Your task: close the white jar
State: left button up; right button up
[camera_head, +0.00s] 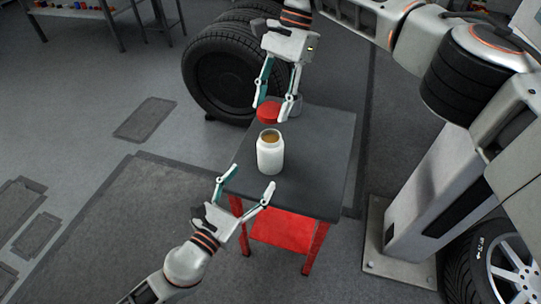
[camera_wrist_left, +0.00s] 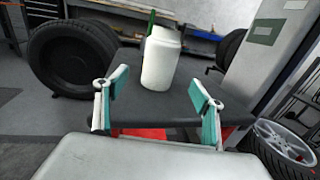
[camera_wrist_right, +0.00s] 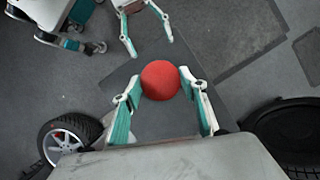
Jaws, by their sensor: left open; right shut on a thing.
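The white jar (camera_head: 270,153) stands upright and open on the dark table top (camera_head: 325,150), with brown contents showing in its mouth. It also shows in the left wrist view (camera_wrist_left: 161,58). The red lid (camera_head: 268,111) is behind the jar in the head view, between the fingers of my right gripper (camera_head: 272,110). The right wrist view shows the lid (camera_wrist_right: 160,80) held between both fingertips; there it hides the jar. My left gripper (camera_head: 248,187) is open and empty at the table's near edge, in front of the jar and apart from it.
The table is small, with a red lower shelf (camera_head: 283,230). Stacked tyres (camera_head: 222,72) stand behind it to the left. A wheel (camera_head: 500,268) is at lower right. The table top right of the jar is clear.

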pick_arm(q)
jog(key=x, duration=1)
jog(key=shift+w+d, duration=0.15)
jog(key=shift+w, duration=0.15)
jog(key=c, duration=1.7)
pick_arm(e)
send_over(272, 140)
jog(key=shift+f, duration=2.45)
